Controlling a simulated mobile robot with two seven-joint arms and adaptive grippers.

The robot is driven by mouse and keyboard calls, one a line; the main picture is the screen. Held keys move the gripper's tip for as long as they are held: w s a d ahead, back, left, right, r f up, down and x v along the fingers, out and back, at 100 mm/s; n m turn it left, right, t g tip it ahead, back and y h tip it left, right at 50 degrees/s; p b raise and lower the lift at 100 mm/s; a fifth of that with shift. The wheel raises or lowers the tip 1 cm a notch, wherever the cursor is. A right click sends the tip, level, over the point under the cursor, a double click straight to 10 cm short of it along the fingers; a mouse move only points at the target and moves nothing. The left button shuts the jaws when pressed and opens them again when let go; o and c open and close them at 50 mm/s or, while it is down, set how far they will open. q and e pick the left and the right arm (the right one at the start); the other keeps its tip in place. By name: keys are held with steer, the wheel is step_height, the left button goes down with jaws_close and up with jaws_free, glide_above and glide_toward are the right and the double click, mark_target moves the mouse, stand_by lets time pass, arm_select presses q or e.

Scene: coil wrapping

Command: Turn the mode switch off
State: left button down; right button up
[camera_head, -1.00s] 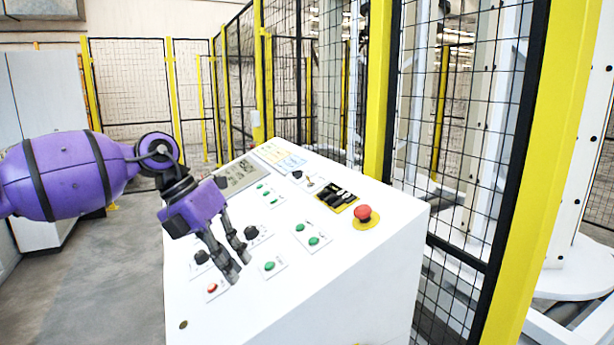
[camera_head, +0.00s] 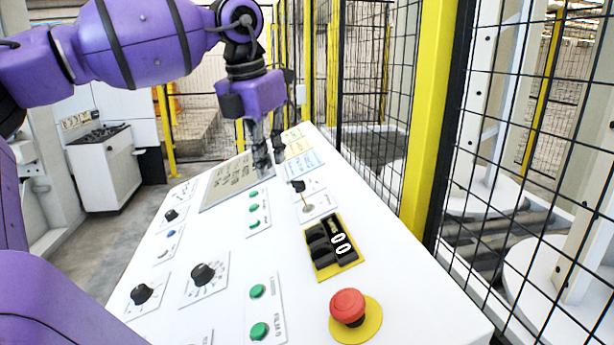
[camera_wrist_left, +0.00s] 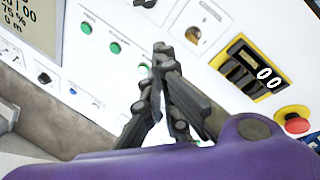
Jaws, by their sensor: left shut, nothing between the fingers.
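The sloped white control panel (camera_head: 225,240) carries several black rotary knobs; I cannot read which label is the mode switch. One black knob (camera_head: 298,186) sits beside a small key-type switch (camera_head: 306,207) near the panel's right edge. Larger knobs (camera_head: 203,273) and (camera_head: 140,293) are nearer, and a small one (camera_head: 171,215) is at the left. My left gripper (camera_head: 270,162) is shut and empty, above the far part of the panel by the display, apart from the knobs. In the left wrist view its fingers (camera_wrist_left: 162,55) hide part of the panel. My right gripper is not in view.
A red emergency button (camera_head: 347,306) on a yellow disc and a black counter block (camera_head: 331,246) stand out at the right. Green buttons (camera_head: 254,207) line the middle. A display (camera_head: 238,181) lies at the far left. A yellow-framed mesh fence (camera_head: 432,120) runs along the right.

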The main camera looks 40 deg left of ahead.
mark_target(298, 185)
arm_select(q)
steer(key=x, duration=1)
steer(key=shift+s, duration=0.3)
steer(key=shift+w+a+r, duration=0.1)
steer(key=shift+w, duration=0.4)
steer(key=shift+w+r+b, duration=0.2)
steer(key=shift+w+b, duration=0.35)
steer(key=shift+b, duration=0.1)
steer(key=shift+w+a+r, duration=0.1)
steer(key=shift+w+r, duration=0.1)
steer(key=shift+r, duration=0.05)
steer(key=shift+w+r, duration=0.15)
steer(key=shift+w, duration=0.15)
steer(key=shift+w+a, duration=0.15)
steer(key=shift+w, duration=0.15)
steer(key=shift+r, duration=0.1)
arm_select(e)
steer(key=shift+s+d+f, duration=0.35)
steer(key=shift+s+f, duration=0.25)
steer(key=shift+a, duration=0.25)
